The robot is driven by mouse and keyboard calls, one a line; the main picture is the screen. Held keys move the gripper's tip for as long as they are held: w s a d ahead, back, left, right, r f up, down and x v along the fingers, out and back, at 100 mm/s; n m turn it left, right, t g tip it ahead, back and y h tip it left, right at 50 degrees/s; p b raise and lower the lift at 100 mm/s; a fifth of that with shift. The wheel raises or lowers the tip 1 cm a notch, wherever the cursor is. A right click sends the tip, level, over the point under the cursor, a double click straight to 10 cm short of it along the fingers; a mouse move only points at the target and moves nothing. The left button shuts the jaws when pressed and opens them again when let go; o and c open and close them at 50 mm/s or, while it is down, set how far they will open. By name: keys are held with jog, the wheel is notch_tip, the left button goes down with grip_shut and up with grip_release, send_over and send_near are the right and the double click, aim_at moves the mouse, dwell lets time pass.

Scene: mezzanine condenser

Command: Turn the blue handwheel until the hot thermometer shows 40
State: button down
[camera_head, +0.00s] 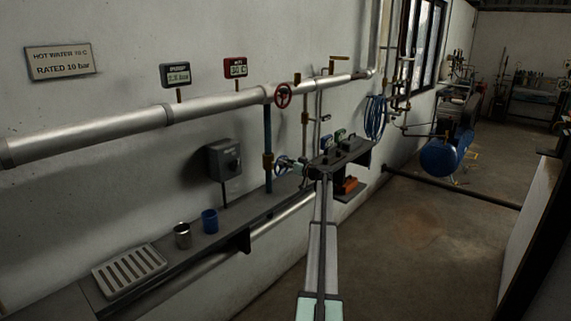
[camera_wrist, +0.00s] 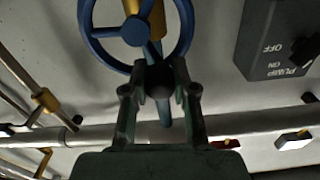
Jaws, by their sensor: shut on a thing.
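The blue handwheel (camera_head: 283,164) sits on a blue vertical pipe at the wall, below the big silver pipe. In the wrist view, the handwheel (camera_wrist: 96,47) fills the top middle, with its spokes and brass stem showing. In the head view my gripper (camera_head: 302,168) is small beside the wheel. The red-framed display (camera_head: 235,68) above the pipe seems to be the hot thermometer; its digits are too small to read surely.
A red handwheel (camera_head: 283,95) is on the silver pipe above. A grey pump switch box (camera_head: 223,158) hangs left of the blue wheel. A blue cup (camera_head: 210,221), a metal cup (camera_head: 182,235) and a slotted tray (camera_head: 129,268) stand on the shelf. A dark display (camera_head: 175,75) is further left.

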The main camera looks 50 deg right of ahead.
jog(key=shift+d+f+m+b, duration=0.1)
jog(key=shift+m+b, duration=0.2)
jog(key=shift+b, duration=0.2)
jog(key=shift+d+b, duration=0.1)
jog(key=shift+b, duration=0.3)
jog(key=m+b, duration=0.2)
jog(key=shift+d+b, duration=0.3)
jog(key=shift+d, duration=0.05)
jog(key=shift+d+r+m+b, duration=0.15)
jog(key=shift+d+m+b, duration=0.1)
jog(key=shift+m+b, duration=0.45)
jog(key=shift+d+r+m+b, duration=0.2)
jog(key=shift+m+b, duration=0.25)
jog(key=shift+m, duration=0.45)
jog(key=c, duration=0.9)
grip_release()
jog(key=shift+s, duration=0.1)
